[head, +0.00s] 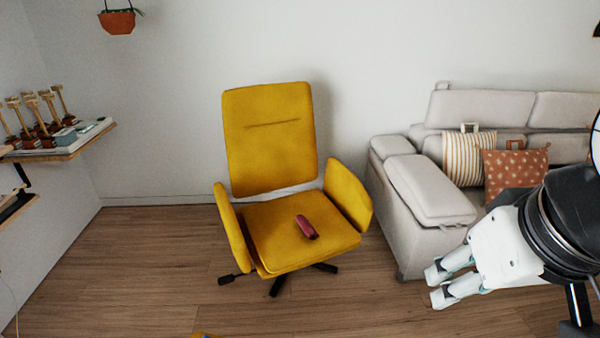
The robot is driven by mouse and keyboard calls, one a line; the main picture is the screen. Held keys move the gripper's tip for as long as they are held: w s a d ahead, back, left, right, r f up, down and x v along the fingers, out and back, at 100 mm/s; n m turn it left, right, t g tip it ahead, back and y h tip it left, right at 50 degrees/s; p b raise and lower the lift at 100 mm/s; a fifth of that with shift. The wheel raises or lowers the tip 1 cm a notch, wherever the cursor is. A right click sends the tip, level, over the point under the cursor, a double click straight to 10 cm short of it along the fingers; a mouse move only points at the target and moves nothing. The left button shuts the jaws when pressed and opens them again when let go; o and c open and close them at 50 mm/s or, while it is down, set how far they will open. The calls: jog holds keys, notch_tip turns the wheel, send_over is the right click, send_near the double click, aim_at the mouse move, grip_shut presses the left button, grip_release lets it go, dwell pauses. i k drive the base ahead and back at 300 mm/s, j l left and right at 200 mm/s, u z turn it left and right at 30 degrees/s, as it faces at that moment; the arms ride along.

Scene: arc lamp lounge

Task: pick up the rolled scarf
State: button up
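A small dark red roll, which looks like the rolled scarf (307,227), lies on the seat of a yellow swivel chair (268,130). It lies slightly right of the seat's middle, between the two yellow armrests, and nothing covers it. My gripper (432,286) is at the lower right of the head view, in front of the sofa, well to the right of the scarf and apart from it. Its two fingers point left and show a narrow gap. Nothing is visible between the fingers.
A grey sofa (408,215) with a striped cushion (466,160) and a rust-coloured dotted cushion (513,170) stands right of the chair. A wall shelf (75,143) with several tools is at left. Wooden floor (150,265) is clear left of the chair.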

aim_at(309, 230)
jog(key=i+l, duration=0.55)
jog(key=i+l+u, duration=0.1)
jog(key=i+l, duration=0.3)
jog(key=i+l+u, duration=0.1)
jog(key=i+l, duration=0.25)
jog(key=i+l+u, duration=0.1)
jog(key=i+l, duration=0.25)
jog(key=l, duration=0.2)
jog(key=i+l+u, duration=0.1)
jog(key=i+l, duration=0.25)
jog(key=l, duration=0.15)
jog(key=u, duration=0.9)
jog(key=i+l, duration=0.05)
jog(key=l, duration=0.05)
